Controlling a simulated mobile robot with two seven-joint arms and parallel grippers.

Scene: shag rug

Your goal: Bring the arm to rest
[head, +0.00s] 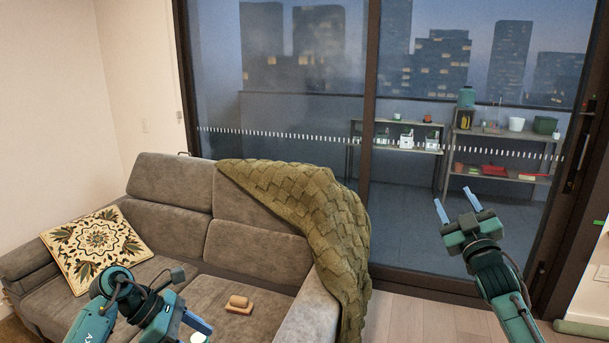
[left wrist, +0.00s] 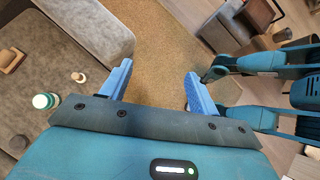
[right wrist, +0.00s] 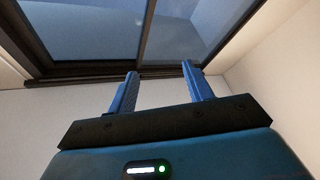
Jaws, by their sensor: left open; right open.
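My right gripper (head: 456,204) is raised at the right in the head view, in front of the glass door, with its fingers up. In the right wrist view its two blue fingers (right wrist: 160,88) are apart with nothing between them. My left gripper (head: 200,330) is low in the head view, in front of the sofa seat, partly cut off by the bottom edge. In the left wrist view its blue fingers (left wrist: 157,88) are apart and empty, with the tan rug (left wrist: 158,50) beyond them.
The grey sofa (head: 170,185) holds a patterned cushion (head: 96,247), a green throw (head: 310,205) and a small tan and brown object (head: 238,304). A white, green-banded jar (left wrist: 45,101) and a small round wooden piece (left wrist: 78,77) show in the left wrist view. Shelves (head: 500,180) stand behind the glass.

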